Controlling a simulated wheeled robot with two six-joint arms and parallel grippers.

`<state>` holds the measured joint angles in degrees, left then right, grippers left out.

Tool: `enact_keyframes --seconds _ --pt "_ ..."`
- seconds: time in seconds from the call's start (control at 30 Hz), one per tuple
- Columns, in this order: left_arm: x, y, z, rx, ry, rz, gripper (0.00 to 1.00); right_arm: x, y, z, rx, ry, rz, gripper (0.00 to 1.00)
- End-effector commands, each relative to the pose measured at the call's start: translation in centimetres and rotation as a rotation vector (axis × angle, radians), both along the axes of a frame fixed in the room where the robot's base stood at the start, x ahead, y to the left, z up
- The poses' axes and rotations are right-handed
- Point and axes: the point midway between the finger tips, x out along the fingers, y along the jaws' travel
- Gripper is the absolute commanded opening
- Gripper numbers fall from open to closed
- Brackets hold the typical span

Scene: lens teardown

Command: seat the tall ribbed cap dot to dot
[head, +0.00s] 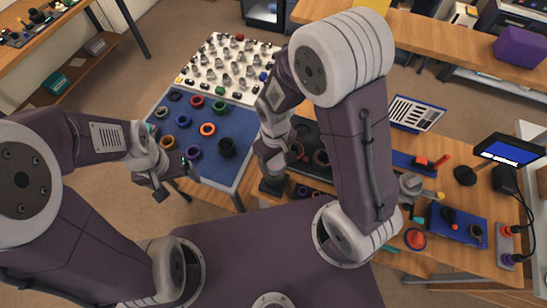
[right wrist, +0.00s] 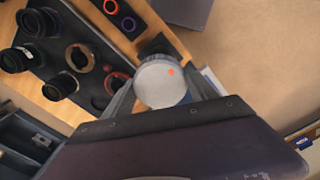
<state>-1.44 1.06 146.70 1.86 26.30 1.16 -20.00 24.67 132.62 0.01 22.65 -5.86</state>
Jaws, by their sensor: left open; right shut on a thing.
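My right gripper (right wrist: 163,85) is shut on a pale grey round cap (right wrist: 158,85) with an orange dot on its top. The cap sits between the two fingers, and its top faces the wrist camera. Its ribbed side is hidden from this angle. A dark square block (right wrist: 155,45) shows just beyond the cap; I cannot tell whether the cap touches it. In the head view my right gripper (head: 272,182) is low at the table's near edge, and the cap cannot be made out there. My left gripper (head: 170,190) is open and empty, left of the blue mat.
A blue mat (head: 222,172) carries several coloured rings, with a white parts tray (head: 213,50) behind it. A black board (right wrist: 98,92) with lens barrels and rings lies beside my right gripper. A small dark strip (right wrist: 119,13) holds an orange and a purple ring. A monitor (head: 510,150) stands right.

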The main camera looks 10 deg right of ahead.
Motion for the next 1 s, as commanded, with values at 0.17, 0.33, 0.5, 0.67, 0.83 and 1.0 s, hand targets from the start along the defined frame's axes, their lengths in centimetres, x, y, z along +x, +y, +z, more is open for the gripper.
enact_keyframes --seconds 0.17,0.33,0.5,0.67,0.83,1.0 --pt "0.0 0.0 -2.3 0.000 0.000 0.000 0.82 0.0 0.0 -2.3 0.000 0.000 0.000 0.28" --pt "0.0 0.0 -4.2 0.000 0.000 0.000 0.82 0.0 0.0 -4.3 0.000 0.000 0.000 0.28" --pt "0.0 0.0 -4.9 0.000 0.000 0.000 0.82 0.0 0.0 -5.3 0.000 0.000 0.000 0.28" --pt "0.0 0.0 -4.8 0.000 0.000 0.000 0.82 0.0 0.0 -5.3 0.000 -0.001 0.000 0.28" --pt "0.0 0.0 -4.8 0.000 0.000 0.000 0.82 0.0 0.0 -5.3 0.000 0.000 0.000 0.28" --pt "0.0 0.0 -4.8 0.000 0.000 0.000 0.82 0.0 0.0 -5.3 0.000 0.000 0.000 0.28"
